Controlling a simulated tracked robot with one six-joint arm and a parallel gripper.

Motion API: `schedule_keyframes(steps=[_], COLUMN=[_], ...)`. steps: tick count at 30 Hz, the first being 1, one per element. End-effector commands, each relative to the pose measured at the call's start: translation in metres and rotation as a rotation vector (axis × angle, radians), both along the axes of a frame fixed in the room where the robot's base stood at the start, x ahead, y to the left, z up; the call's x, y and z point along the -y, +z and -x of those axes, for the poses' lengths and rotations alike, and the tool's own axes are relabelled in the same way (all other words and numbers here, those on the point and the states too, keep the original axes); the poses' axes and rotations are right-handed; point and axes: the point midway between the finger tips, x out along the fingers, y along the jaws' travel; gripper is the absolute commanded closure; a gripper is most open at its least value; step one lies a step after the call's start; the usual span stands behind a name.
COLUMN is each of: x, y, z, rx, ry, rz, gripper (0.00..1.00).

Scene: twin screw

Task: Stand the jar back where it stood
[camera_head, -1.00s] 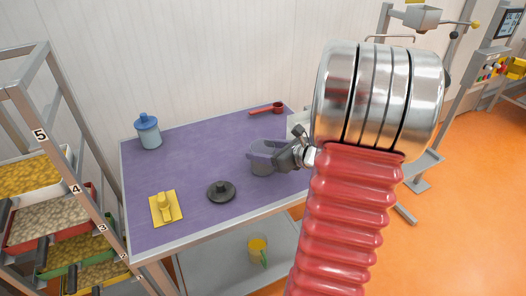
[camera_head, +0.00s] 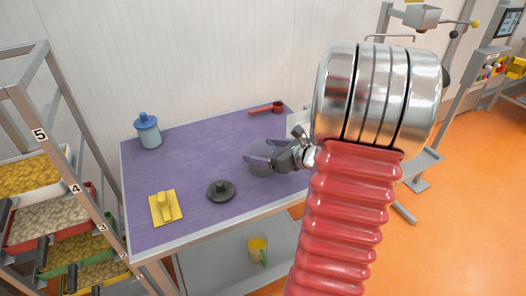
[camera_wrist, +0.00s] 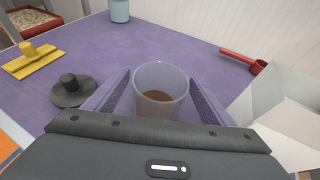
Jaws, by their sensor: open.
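A clear, lidless jar (camera_wrist: 161,92) with brown contents stands upright between the fingers of my gripper (camera_wrist: 160,105) in the wrist view. The fingers are open, one on each side of the jar; whether either touches it I cannot tell. In the head view the jar (camera_head: 260,170) is partly hidden by my gripper (camera_head: 262,156), at the right part of the purple table top (camera_head: 205,150). A black round lid with a knob (camera_head: 221,191) lies on the table left of the jar, and also shows in the wrist view (camera_wrist: 73,90).
A blue-lidded jar (camera_head: 148,132) stands at the back left. A yellow plate with a handle (camera_head: 165,208) lies front left. A red scoop (camera_head: 268,107) lies at the back edge. A mug (camera_head: 257,248) stands on the lower shelf. A tray rack (camera_head: 48,130) is at the left.

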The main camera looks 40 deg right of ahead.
Motion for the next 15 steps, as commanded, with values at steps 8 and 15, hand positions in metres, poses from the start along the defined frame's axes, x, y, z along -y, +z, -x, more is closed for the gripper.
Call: schedule_keyframes(steps=[8, 15], x=[0.003, 0.007], y=[0.010, 0.023], z=[0.020, 0.052], rx=[0.001, 0.001], ry=[-0.002, -0.005], rz=[0.002, 0.002], gripper=[0.24, 0.24])
